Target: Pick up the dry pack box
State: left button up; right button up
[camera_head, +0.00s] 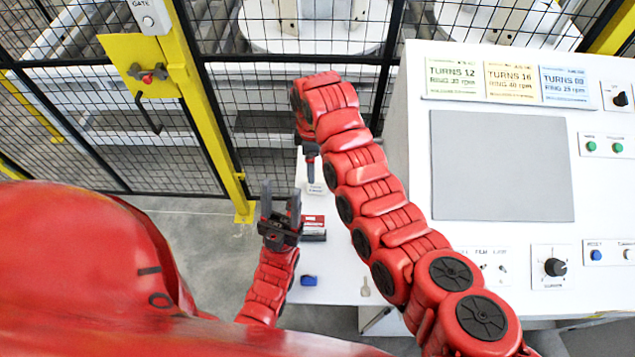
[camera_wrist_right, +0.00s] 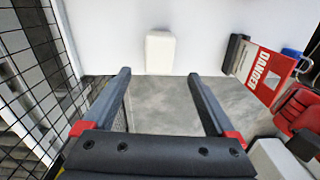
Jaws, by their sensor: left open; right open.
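The dry pack box appears to be the small white box (camera_head: 316,188) on the white table below my right gripper (camera_head: 311,158). In the right wrist view this box (camera_wrist_right: 160,52) lies just beyond the two open fingertips (camera_wrist_right: 159,76), about midway between them. Nothing is held between the fingers. My left gripper (camera_head: 280,212) is open and empty beside the table's left edge, fingers pointing away from me. The right gripper's fingers are partly hidden by its own wrist in the head view.
A red-and-white danger tag (camera_wrist_right: 265,75) with a black part lies on the white table (camera_head: 338,262), close to my left gripper. A blue item (camera_head: 309,281) sits nearer. The control console (camera_head: 500,165) stands right; a mesh fence (camera_head: 285,125) stands behind.

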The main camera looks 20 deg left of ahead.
aim_at(317, 176)
notch_tip(317, 176, down, 4)
jog(key=shift+s+d+f+b, duration=0.1)
jog(key=shift+f+b, duration=0.1)
jog(key=shift+b, duration=0.15)
jog(key=f, duration=0.1)
jog(key=f+b, duration=0.1)
jog(key=f, duration=0.2)
jog(key=shift+w+d+f+b, duration=0.3)
jog(key=shift+d+f+b, duration=0.05)
jog(key=shift+b, duration=0.05)
jog(key=shift+c, duration=0.6)
grip_shut()
